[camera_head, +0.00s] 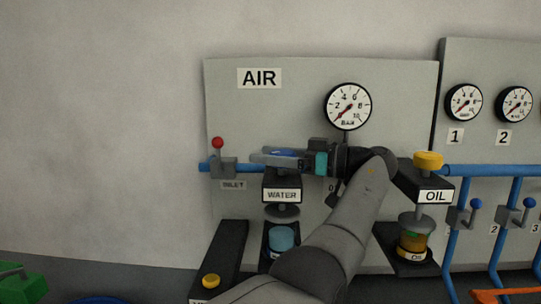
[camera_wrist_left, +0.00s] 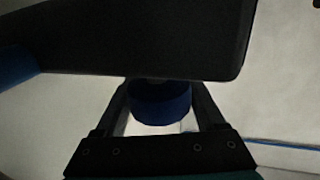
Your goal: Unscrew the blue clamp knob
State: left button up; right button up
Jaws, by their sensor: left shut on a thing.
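The blue clamp knob (camera_head: 287,153) sits on top of the black WATER clamp block (camera_head: 282,183) on the grey panel. In the left wrist view the knob (camera_wrist_left: 160,103) is a dark blue cylinder against the dark block (camera_wrist_left: 130,45). My left gripper (camera_head: 262,157) comes in from the right with its fingers pointing left. Its fingers lie on both sides of the knob and are shut on it. They hide much of the knob in the head view. My right gripper is not in view.
A blue pipe with a red-knobbed inlet valve (camera_head: 218,143) is left of the gripper. A pressure gauge (camera_head: 348,106) is above right. The OIL clamp with a yellow knob (camera_head: 428,160) stands right. A light-blue cup (camera_head: 282,238) is below the WATER block.

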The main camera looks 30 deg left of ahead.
pick_arm(q)
jog(key=shift+a+r, duration=0.1)
jog(key=shift+r, duration=0.05)
dwell(0.4)
jog(key=o, duration=1.3)
jog(key=shift+o, duration=0.2)
notch_tip(320, 180, up, 20)
jog(key=p, duration=0.8)
jog(key=shift+s, duration=0.1)
